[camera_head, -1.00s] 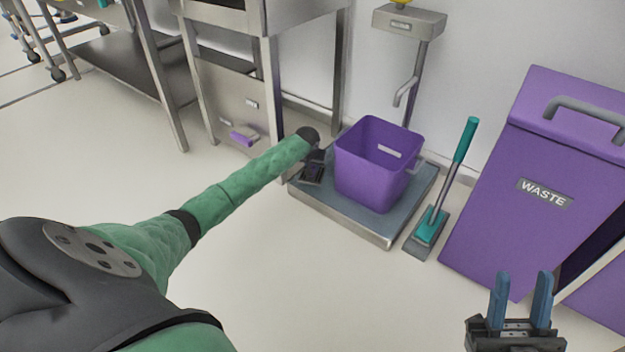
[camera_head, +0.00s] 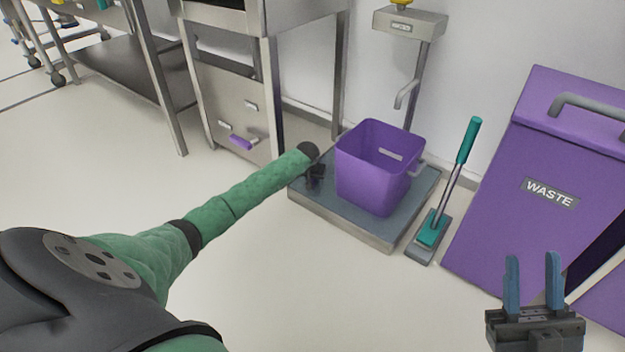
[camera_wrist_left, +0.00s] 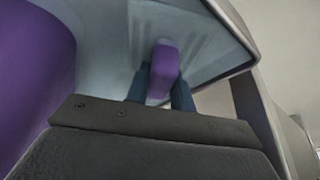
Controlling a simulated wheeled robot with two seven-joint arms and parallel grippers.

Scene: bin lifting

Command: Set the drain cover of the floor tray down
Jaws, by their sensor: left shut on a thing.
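The floor tray (camera_head: 413,203) is a low steel platform with a grey-blue top. A purple bin (camera_head: 370,170) stands upright on it. My left gripper (camera_head: 316,180) is low over the tray's left part, beside the bin, largely hidden by its own arm. In the left wrist view its blue fingers (camera_wrist_left: 160,88) are shut on a purple grip (camera_wrist_left: 162,68), with the tray's grey-blue surface (camera_wrist_left: 110,45) behind. The drain cover's plate cannot be made out, nor whether it touches the tray. My right gripper (camera_head: 533,275) is open and empty at the lower right.
A teal-handled scrubber (camera_head: 433,228) stands right of the tray. A purple waste bin (camera_head: 520,170) stands farther right. Steel tables (camera_head: 225,90) are behind on the left. A pedestal with a pipe (camera_head: 409,60) rises behind the tray. The floor in front is clear.

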